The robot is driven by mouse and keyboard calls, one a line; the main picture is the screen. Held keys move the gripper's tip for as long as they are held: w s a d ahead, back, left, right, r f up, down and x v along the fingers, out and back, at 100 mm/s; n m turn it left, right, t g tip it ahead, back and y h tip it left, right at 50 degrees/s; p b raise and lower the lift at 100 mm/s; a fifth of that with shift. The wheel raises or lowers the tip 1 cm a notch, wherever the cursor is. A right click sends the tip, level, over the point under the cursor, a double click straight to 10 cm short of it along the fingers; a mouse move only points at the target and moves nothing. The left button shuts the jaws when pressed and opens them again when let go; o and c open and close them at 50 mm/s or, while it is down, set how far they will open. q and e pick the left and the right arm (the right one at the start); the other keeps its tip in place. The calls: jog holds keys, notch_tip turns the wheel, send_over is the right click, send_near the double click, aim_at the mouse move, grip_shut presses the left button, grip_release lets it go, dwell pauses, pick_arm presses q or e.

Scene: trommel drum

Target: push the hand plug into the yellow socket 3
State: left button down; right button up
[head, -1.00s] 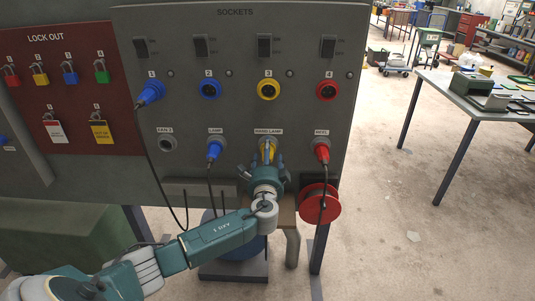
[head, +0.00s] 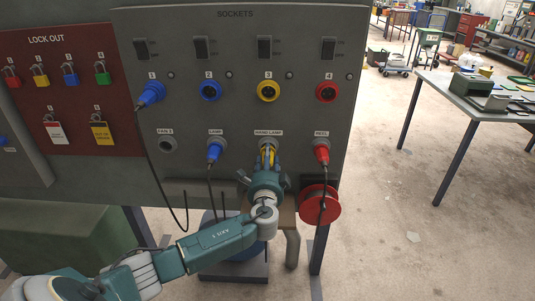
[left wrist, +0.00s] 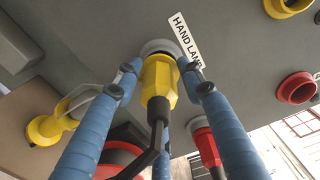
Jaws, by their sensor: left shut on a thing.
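The yellow hand lamp plug (head: 265,156) sits at the grey holder under the HAND LAMP label on the panel's lower row. In the left wrist view the plug (left wrist: 157,78) has its front end at the grey ring (left wrist: 158,47) and its black cable runs down toward the camera. My left gripper (left wrist: 160,76) is shut on the plug, one blue finger on each side. It also shows in the head view (head: 267,163). Yellow socket 3 (head: 268,90) is empty, straight above the plug. My right gripper is not in view.
Blue socket 2 (head: 209,89) and red socket 4 (head: 327,91) flank socket 3. A blue plug (head: 214,151) and a red plug (head: 321,153) with hanging cables sit either side of my gripper. A red reel (head: 319,204) is below right.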

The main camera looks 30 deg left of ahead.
pick_arm(q)
jog(key=shift+p+v, duration=0.7)
jog(key=shift+v, duration=1.35)
jog(key=shift+s+d+r, duration=0.1)
jog(key=shift+s+r, duration=0.05)
jog(key=shift+s, duration=0.1)
jog(key=shift+p+v, duration=0.7)
jog(key=shift+v, duration=1.85)
jog(key=w+a+r+p, duration=0.2)
jog(key=r+p, duration=0.8)
jog(key=r, duration=1)
jog(key=shift+w+p, duration=0.3)
jog(key=shift+w, duration=0.4)
jog(key=shift+w+a, duration=0.1)
jog(key=shift+a, duration=0.05)
